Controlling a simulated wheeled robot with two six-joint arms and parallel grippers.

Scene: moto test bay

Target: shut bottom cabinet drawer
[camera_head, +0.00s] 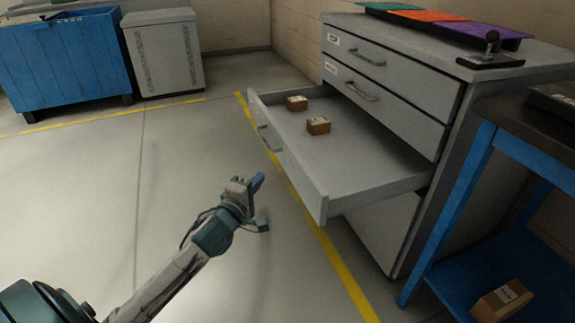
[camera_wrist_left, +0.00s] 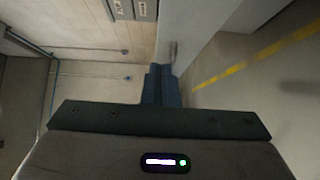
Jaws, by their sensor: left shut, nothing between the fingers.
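The grey cabinet (camera_head: 450,150) stands at the right. Two upper drawers are shut, and a lower drawer (camera_head: 370,172) is pulled far out to the left. A grey panel (camera_head: 384,228) shows below it. Two small brown boxes (camera_head: 318,125) (camera_head: 297,103) lie in the open drawer. My left gripper (camera_head: 257,182) is shut and empty, in front of the drawer's outer face (camera_head: 290,160), seemingly apart from it. My right gripper is not in view.
A blue-legged table (camera_head: 485,160) with a cardboard box (camera_head: 501,300) on its lower shelf stands close to the cabinet's right. A blue crate (camera_head: 65,55) and a grey cabinet (camera_head: 165,55) stand far left. The floor left of the drawer is clear.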

